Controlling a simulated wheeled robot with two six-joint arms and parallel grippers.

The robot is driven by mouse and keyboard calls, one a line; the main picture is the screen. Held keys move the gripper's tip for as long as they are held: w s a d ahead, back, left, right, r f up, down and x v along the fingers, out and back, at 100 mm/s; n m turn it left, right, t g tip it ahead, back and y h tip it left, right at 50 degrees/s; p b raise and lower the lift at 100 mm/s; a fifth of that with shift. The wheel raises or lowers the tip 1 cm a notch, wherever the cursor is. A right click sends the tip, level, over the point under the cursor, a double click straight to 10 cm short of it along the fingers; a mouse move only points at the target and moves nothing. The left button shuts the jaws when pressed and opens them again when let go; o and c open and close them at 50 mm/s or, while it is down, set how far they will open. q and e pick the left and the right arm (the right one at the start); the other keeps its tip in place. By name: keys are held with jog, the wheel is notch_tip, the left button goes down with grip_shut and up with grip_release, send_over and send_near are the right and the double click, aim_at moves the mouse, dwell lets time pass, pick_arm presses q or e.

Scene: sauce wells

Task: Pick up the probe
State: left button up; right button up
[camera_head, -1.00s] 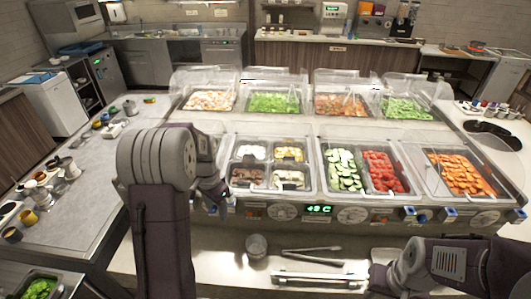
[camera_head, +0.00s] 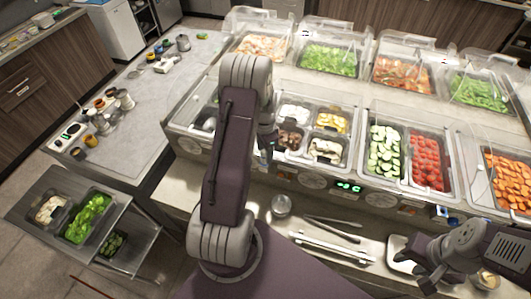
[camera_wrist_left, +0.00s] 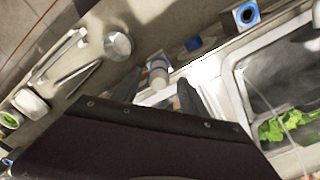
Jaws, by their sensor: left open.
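In the left wrist view a small white-capped cylinder (camera_wrist_left: 158,72), which looks like the probe, stands by a blue holder on the front panel of the food counter. My left gripper (camera_wrist_left: 160,92) is open, with one dark finger on each side of the cylinder's line; I cannot tell whether they touch it. In the head view my left gripper (camera_head: 267,150) is at the counter's front panel, left of the green display (camera_head: 347,187), and its arm hides part of the panel. My right gripper (camera_head: 422,272) is low on the right, and its jaws are unclear.
Food pans under clear guards (camera_head: 385,150) fill the counter behind. A trolley (camera_head: 140,222) with pans stands at the left.

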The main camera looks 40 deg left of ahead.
pick_arm(q)
jog(key=shift+s+f, duration=0.2)
jog(key=shift+f, duration=0.25)
jog(key=shift+s+f, duration=0.15)
jog(key=shift+s, duration=0.2)
jog(key=shift+w+f, duration=0.15)
jog(key=shift+w, duration=0.2)
grip_shut()
jog(key=shift+s, duration=0.1)
pick_arm(e)
jog(key=shift+s+r, duration=0.4)
